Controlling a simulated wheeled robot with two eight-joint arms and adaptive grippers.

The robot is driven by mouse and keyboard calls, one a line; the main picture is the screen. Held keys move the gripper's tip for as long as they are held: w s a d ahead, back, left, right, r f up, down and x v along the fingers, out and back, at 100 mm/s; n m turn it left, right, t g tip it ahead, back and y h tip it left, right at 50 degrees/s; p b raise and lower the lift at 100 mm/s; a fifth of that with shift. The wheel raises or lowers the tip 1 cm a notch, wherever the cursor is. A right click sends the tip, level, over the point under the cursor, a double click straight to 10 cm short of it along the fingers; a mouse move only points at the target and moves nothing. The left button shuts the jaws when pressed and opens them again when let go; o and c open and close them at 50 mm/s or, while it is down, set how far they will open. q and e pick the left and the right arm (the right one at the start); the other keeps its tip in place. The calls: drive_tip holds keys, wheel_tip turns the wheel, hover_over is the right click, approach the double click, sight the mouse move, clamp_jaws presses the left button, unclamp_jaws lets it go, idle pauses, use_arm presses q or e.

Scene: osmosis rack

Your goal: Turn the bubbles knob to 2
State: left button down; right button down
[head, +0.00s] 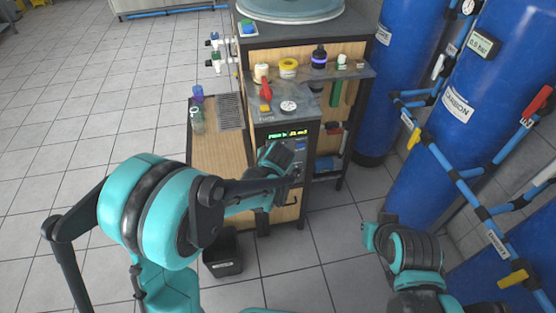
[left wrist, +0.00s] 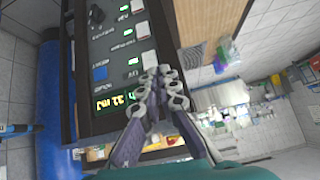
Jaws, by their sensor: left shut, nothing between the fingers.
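The control panel (left wrist: 115,60) fills the upper left of the left wrist view, turned on its side. It carries a lit green and yellow display (left wrist: 112,102), pale square switches (left wrist: 142,30), a blue button (left wrist: 99,73) and a dark round knob (left wrist: 97,14). Its small labels are too blurred to tell which control is the bubbles knob, or its setting. My left gripper (left wrist: 163,82) is shut and empty in front of the panel, near the lowest pale switch; contact cannot be told. In the head view my left gripper (head: 291,172) covers part of the cabinet front below the display (head: 288,134).
A black bin (head: 223,250) is on the floor. Blue tanks (head: 450,120) and pipes stand close on the right. The tiled floor at left is open.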

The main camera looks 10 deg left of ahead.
use_arm(q)
drive_tip(key=w+d+f+g+h+p, duration=0.1)
drive_tip(key=w+f+h+p, duration=0.15)
drive_tip(key=f, duration=0.45)
drive_tip(key=w+f+g+h+p, duration=0.1)
drive_tip(key=w+f+g+h, duration=0.1)
drive_tip(key=w+f+h, duration=0.35)
drive_tip(key=y+b, duration=0.2)
drive_tip(key=b, duration=0.3)
approach(294, 172)
wheel_tip(294, 172, down, 6)
drive_tip(key=w+a, duration=0.2)
drive_tip(key=d, duration=0.1)
drive_tip(key=w+d, duration=0.1)
drive_tip(key=shift+d+b, duration=0.35)
drive_tip(key=shift+w+d, duration=0.1)
drive_tip(key=shift+d, duration=0.4)
drive_tip(key=shift+d+r, duration=0.1)
drive_tip(key=shift+d, duration=0.05)
drive_tip(key=shift+y, duration=0.5)
drive_tip(key=shift+d+g+y, duration=0.15)
drive_tip(key=shift+g+y, duration=0.25)
drive_tip(key=shift+y, duration=0.3)
